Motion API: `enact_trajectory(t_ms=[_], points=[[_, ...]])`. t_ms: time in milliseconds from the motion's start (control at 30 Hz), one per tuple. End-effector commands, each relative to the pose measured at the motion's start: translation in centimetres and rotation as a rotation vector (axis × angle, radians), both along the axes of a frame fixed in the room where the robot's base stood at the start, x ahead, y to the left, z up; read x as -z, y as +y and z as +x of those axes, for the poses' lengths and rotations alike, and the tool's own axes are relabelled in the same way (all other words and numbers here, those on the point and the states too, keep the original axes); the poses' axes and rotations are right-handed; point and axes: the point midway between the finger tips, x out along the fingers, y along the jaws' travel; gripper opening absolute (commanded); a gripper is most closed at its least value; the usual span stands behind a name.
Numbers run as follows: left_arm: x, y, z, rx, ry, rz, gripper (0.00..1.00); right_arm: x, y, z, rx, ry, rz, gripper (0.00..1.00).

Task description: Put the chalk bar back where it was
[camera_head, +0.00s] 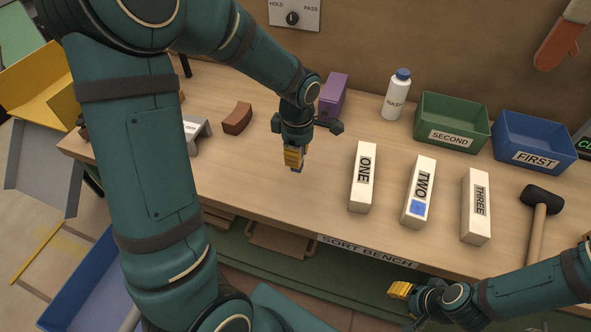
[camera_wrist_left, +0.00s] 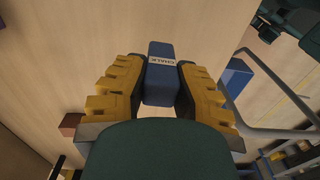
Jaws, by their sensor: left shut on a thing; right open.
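The chalk bar is a blue block with a white "CHALK" label (camera_wrist_left: 160,78). In the left wrist view it sits between the yellow fingers of my left gripper (camera_wrist_left: 160,85), which is shut on it. In the head view my left gripper (camera_head: 293,158) points down over the middle-left of the bench, left of the white block marked ONE. Only a small blue end of the chalk bar (camera_head: 297,169) shows there; I cannot tell whether it touches the bench. My right gripper (camera_head: 401,290) is open and empty beyond the bench's front edge.
White blocks ONE (camera_head: 358,190), TWO (camera_head: 413,207) with a blue square, and THREE (camera_head: 475,222) stand in a row. Behind are a purple block (camera_head: 340,88), bottle (camera_head: 395,105), green SECOND bin (camera_head: 425,119) and blue FIRST bin (camera_head: 505,139). A mallet (camera_head: 541,198) lies right, a brown block (camera_head: 237,118) left.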

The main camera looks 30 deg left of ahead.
Motion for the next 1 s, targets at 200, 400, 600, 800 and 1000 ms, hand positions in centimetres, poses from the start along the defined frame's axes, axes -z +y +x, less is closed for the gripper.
enact_trajectory(t_ms=[200, 400, 600, 800, 1000], points=[[1.7, 0.0, 0.0, 0.0, 0.001, 0.001, 0.0, 0.4, 0.0, 0.1, 0.001, -0.002, 0.0, 0.47], [4.4, 0.0, 0.0, 0.0, 0.002, 0.0, 0.0, 1.1, 0.0, 0.2, 0.001, -0.005, -0.001, 0.47], [4.8, 0.0, 0.0, 0.0, -0.002, -0.001, 0.0, 1.1, 0.0, 0.3, 0.001, -0.006, -0.001, 0.47], [5.1, 0.0, 0.0, 0.0, -0.002, 0.0, 0.0, 1.4, 0.0, 0.3, 0.002, -0.007, -0.001, 0.47], [5.1, 0.0, 0.0, 0.0, -0.001, 0.0, 0.48, 1.4, 0.0, 0.3, 0.002, -0.008, -0.001, 0.47]])
